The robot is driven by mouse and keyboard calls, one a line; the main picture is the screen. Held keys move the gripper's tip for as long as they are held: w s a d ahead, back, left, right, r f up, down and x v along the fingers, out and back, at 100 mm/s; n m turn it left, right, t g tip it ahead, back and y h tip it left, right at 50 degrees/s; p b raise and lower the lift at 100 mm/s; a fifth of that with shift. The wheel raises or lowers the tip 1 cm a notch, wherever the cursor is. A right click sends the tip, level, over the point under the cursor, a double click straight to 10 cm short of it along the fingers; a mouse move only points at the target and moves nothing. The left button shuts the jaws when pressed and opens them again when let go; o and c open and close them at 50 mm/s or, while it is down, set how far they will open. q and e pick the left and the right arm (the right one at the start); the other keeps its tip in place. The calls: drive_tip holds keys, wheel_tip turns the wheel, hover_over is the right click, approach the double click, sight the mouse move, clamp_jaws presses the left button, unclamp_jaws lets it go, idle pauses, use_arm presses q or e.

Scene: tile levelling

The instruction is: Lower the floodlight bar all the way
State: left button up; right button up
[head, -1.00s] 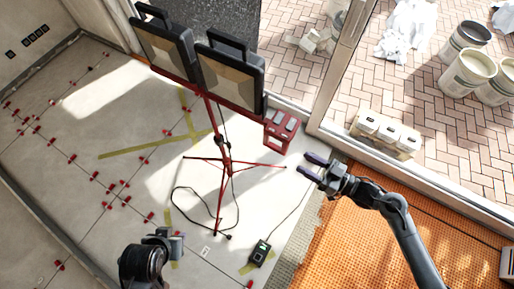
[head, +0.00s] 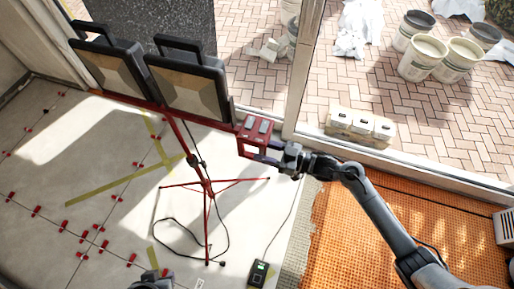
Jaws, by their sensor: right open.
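The floodlight bar (head: 128,101) is a red crossbar on a red tripod stand (head: 207,195), carrying two black floodlights (head: 190,85). A red frame (head: 249,123) with light switch-like blocks sits at the bar's right end. The bar is raised well above the tripod's spread legs. My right gripper (head: 264,153) is open, its fingers at the lower part of the red frame; I cannot tell whether they touch it. Only a dark top part of my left gripper (head: 152,278) shows at the bottom edge, and its jaws are hidden.
A black cable runs on the floor to a small black box (head: 259,272). Red levelling clips (head: 98,228) dot the tiles at left. Orange matting (head: 350,235) lies at right. A glazed door frame stands behind, with buckets (head: 423,58) and white boxes (head: 360,124) outside.

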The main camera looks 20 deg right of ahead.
drive_tip(key=shift+x, duration=1.4)
clamp_jaws()
